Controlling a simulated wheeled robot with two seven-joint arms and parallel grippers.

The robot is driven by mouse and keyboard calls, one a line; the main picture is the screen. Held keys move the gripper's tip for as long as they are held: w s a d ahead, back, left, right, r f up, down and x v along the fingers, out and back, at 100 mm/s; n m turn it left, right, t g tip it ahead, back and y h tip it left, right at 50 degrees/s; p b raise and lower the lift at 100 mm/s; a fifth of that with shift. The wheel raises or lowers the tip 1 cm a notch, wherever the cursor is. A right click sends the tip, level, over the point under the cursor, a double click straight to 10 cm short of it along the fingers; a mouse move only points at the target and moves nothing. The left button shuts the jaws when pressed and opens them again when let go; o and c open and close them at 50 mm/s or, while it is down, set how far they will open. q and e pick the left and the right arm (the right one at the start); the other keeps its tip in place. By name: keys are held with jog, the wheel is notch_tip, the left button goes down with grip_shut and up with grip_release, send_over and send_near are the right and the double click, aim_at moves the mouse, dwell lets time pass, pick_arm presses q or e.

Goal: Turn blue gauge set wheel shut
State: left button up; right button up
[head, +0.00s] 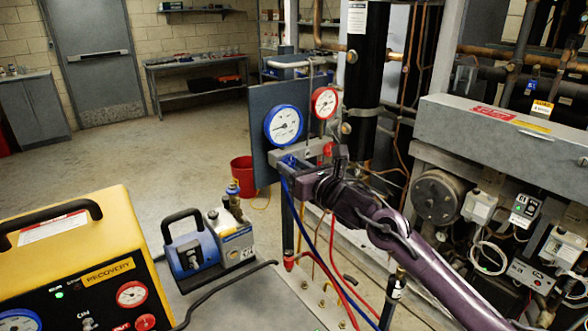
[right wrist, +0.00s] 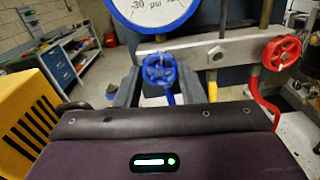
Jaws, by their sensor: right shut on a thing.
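The blue gauge set wheel (right wrist: 159,70) is a small spoked handwheel below the blue-rimmed gauge (right wrist: 155,8) in the right wrist view. My right gripper (right wrist: 160,84) has one grey finger on each side of it and is shut on it. In the head view my right gripper (head: 292,166) reaches in from the right to the manifold below the blue gauge (head: 283,126); the wheel is mostly hidden there. The red wheel (right wrist: 282,52) is to the right, clear of the fingers. The red gauge (head: 325,103) sits upper right of the blue one. My left gripper is not in view.
Blue and red hoses (head: 335,255) hang below the manifold. A yellow recovery machine (head: 75,240) and a blue pump (head: 195,255) stand at the lower left. The compressor rack (head: 490,125) with pipes is close on the right. Open floor (head: 150,150) lies behind on the left.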

jog(key=m+b, duration=0.2)
jog(key=m, duration=0.5)
jog(key=shift+a+m, duration=0.1)
jog(key=shift+m, duration=0.3)
jog(key=m, duration=0.3)
jog(key=shift+m, duration=0.3)
jog(key=m+p, duration=0.1)
jog(key=m, duration=0.3)
jog(key=shift+m, duration=0.3)
jog(key=m+p, duration=0.2)
jog(key=m, duration=0.2)
jog(key=shift+r, duration=0.15)
jog(key=m+p, duration=0.2)
jog(key=m, duration=0.2)
jog(key=m+p, duration=0.2)
jog(key=m, duration=0.2)
jog(key=shift+m, duration=0.3)
jog(key=m+p, duration=0.2)
jog(key=m, duration=0.2)
jog(key=shift+m+p, duration=0.3)
jog(key=shift+p, duration=0.05)
